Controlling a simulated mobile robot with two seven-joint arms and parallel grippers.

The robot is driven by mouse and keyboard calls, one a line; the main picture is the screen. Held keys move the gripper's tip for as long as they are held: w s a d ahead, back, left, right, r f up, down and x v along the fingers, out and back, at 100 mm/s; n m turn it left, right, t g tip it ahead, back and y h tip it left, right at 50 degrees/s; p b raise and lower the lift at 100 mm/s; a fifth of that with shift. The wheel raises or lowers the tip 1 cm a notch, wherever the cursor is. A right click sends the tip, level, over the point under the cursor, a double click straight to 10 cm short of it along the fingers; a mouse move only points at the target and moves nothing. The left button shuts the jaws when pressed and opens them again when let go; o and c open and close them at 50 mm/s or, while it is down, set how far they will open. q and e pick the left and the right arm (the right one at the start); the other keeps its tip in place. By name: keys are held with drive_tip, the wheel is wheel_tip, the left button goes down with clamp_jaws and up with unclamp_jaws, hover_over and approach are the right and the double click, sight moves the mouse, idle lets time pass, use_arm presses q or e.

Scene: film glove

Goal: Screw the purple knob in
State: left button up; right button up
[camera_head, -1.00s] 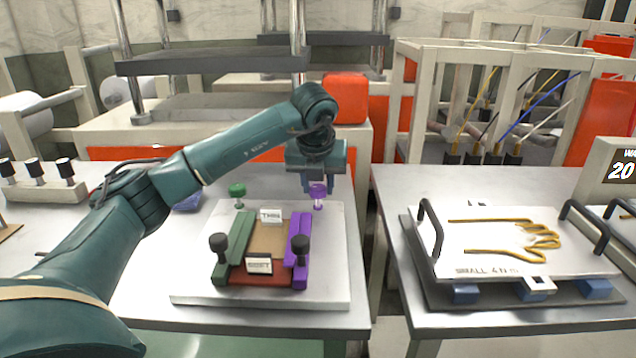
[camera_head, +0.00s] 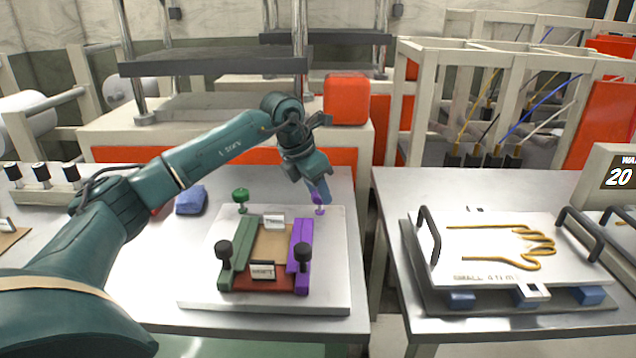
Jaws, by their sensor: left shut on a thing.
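The purple knob (camera_head: 319,209) stands at the back right of the white board (camera_head: 195,289), at the far end of the purple bar (camera_head: 302,252). My left gripper (camera_head: 320,192) reaches down from above and is shut on the knob's upper part, which its fingers partly hide. The knob's lower stem and foot show below the fingers. I cannot tell how deep the knob sits. A green knob (camera_head: 241,196) stands at the back left, beyond the green bar (camera_head: 239,253). My right gripper is not in view.
Two black knobs, the left one (camera_head: 223,250) and the right one (camera_head: 302,254), stand at the front of the bars. A blue cloth-like block (camera_head: 191,201) lies left of the board. A glove-shape plate (camera_head: 500,245) with black handles is on the right table. An orange box (camera_head: 346,99) stands behind.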

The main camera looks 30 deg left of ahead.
use_arm(q)
drive_tip(key=m+p, duration=0.1)
drive_tip(key=m, duration=0.1)
drive_tip(key=m+h+p, duration=0.1)
drive_tip(key=m, duration=0.1)
drive_tip(key=shift+w+a+r+g, duration=0.1)
drive_tip(key=shift+r+g, duration=0.1)
drive_tip(key=shift+g, duration=0.2)
drive_tip(key=shift+w+f+m+g+h+p, duration=0.1)
drive_tip(key=shift+m+g+h+p, duration=0.5)
drive_tip(key=shift+m, duration=1)
drive_tip(key=o, duration=1)
drive_tip(key=v, duration=1.3)
